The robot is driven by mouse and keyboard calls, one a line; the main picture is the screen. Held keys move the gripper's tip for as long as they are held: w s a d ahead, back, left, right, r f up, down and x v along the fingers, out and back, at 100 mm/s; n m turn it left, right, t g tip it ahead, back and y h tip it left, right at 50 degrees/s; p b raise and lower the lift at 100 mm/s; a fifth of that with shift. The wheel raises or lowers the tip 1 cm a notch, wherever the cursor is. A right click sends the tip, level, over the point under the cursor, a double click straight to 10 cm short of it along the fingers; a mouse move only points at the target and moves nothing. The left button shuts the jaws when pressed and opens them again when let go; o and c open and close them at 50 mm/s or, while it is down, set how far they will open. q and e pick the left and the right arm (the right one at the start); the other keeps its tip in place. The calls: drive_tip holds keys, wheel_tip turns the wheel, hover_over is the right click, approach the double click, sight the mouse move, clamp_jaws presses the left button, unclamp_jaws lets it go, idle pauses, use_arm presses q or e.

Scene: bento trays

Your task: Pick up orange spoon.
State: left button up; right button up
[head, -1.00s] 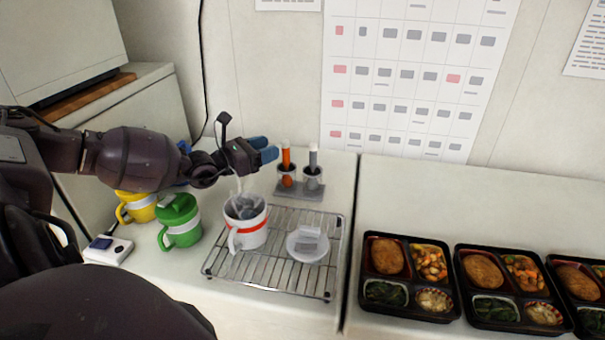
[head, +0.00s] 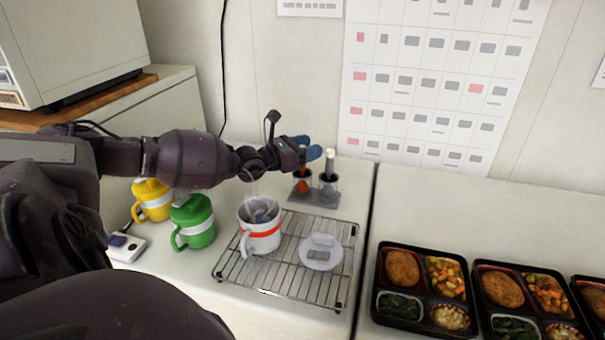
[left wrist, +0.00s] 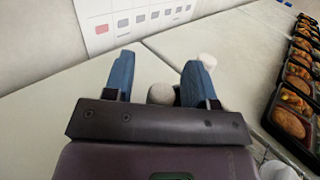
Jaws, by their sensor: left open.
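The orange spoon (head: 303,172) stands upright in the left cup of a small grey holder (head: 315,197) in the head view. Its upper part is hidden behind my left gripper (head: 309,146). The gripper is open, with its blue fingers at the height of the spoon's top. In the left wrist view, the open gripper (left wrist: 159,62) has a pale round end between its fingers, low near the palm; it may be the spoon's top. A grey-handled utensil (head: 329,163) with a pale top stands in the right cup, just right of the fingers. My right gripper is not in view.
A wire rack (head: 285,285) holds a white mug (head: 260,232) with an orange-red band and a small white dish (head: 322,258). Green (head: 192,225) and yellow (head: 152,201) mugs stand left. Bento trays (head: 425,325) fill the right counter. The wall is close behind the holder.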

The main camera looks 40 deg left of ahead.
use_arm(q)
clamp_jaws()
idle(0.3)
